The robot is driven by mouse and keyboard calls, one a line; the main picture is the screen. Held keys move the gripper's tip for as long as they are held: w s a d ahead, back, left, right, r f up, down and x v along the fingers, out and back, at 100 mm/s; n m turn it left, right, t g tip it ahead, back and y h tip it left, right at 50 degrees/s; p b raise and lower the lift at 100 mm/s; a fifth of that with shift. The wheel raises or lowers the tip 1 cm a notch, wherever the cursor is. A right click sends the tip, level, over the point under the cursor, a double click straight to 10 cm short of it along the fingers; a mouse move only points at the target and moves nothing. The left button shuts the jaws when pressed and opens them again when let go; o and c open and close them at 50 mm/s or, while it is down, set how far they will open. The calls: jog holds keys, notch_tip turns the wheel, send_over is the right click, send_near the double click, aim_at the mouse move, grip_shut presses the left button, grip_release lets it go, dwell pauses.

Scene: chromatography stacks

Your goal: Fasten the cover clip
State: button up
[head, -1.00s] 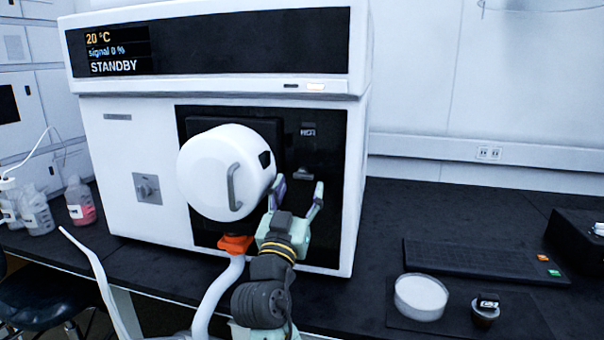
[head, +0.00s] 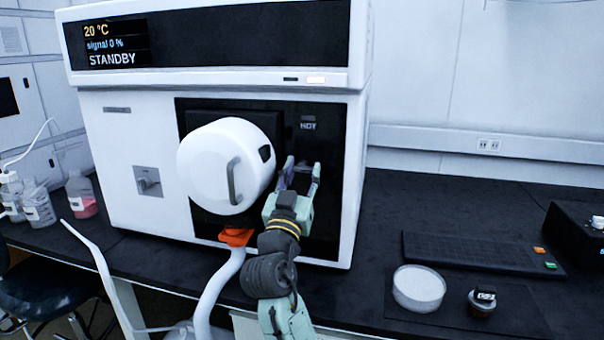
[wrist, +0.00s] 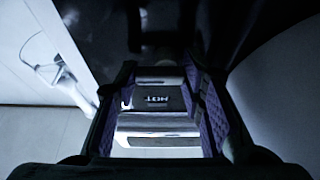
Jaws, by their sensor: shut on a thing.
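The white round cover (head: 215,165), with a grey curved handle, stands against the instrument's black front panel. The silver cover clip sits on the panel to the cover's right; in the head view it is hidden by my fingers. My gripper (head: 302,172) is at the clip, just right of the cover, with its fingers around the clip. In the wrist view a shiny silver piece, seemingly the clip (wrist: 160,72), lies between my fingertips (wrist: 158,80). How far the clip is turned or seated cannot be told.
A HOT label (head: 308,123) is on the panel above my gripper. An orange fitting (head: 236,237) and white hose (head: 215,290) hang below the cover. A keyboard-like pad (head: 465,252), white dish (head: 418,288) and small dark-topped jar (head: 482,302) lie on the right.

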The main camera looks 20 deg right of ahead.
jog(key=c, duration=0.5)
jog(key=shift+n, duration=0.5)
jog(key=n+y, duration=0.1)
jog(key=n, duration=0.1)
jog(key=n+t+y+p, duration=0.1)
jog(key=n, duration=0.2)
jog(key=shift+s+d+r+y, duration=0.1)
jog(key=shift+d+r+y, duration=0.05)
jog(key=shift+y, duration=0.25)
jog(key=n+y, duration=0.1)
jog(key=n, duration=0.1)
jog(key=n+y, duration=0.1)
jog(key=n, duration=0.2)
jog(key=shift+r+y+p, duration=0.1)
jog(key=shift+y+p, duration=0.2)
jog(key=shift+y, duration=0.1)
jog(key=n+y, duration=0.1)
jog(key=n, duration=0.2)
jog(key=n+y, duration=0.1)
jog(key=n, duration=0.2)
jog(key=shift+r+n+g+y, duration=0.15)
jog(key=shift+n+g+y, duration=0.15)
jog(key=shift+n, duration=0.1)
jog(key=shift+a+r+n+g+y, duration=0.15)
jog(key=shift+n+g, duration=0.25)
jog(key=shift+n, duration=0.75)
jog(key=shift+a+f+n+g+y, duration=0.15)
jog(key=shift+n+g, duration=0.25)
jog(key=shift+n, duration=0.75)
jog(key=shift+d+r, duration=0.1)
